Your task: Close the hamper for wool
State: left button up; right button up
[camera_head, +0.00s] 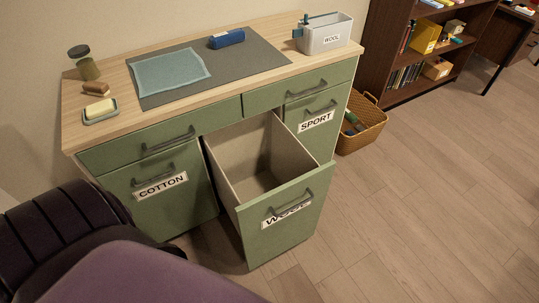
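The wool hamper is a green-fronted bin (285,235) in the middle bay of a green cabinet with a wooden top. It is pulled far out toward me, and its pale inside (245,150) shows, looking empty where visible. Its dark bar handle (288,203) crosses the front and partly covers the WOOL label. The COTTON hamper (165,205) on the left and the SPORT hamper (318,135) on the right sit flush in the cabinet. Neither of my grippers is in view.
A dark purple padded shape (130,270) fills the lower left, close to the cabinet. A wicker basket (362,125) stands right of the cabinet, near a dark bookshelf (400,85). The wooden floor (420,220) in front and right is clear.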

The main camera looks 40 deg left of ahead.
aim_at(273, 191)
jog(key=u, duration=0.9)
jog(key=i+l, duration=0.25)
jog(key=i+u, duration=0.05)
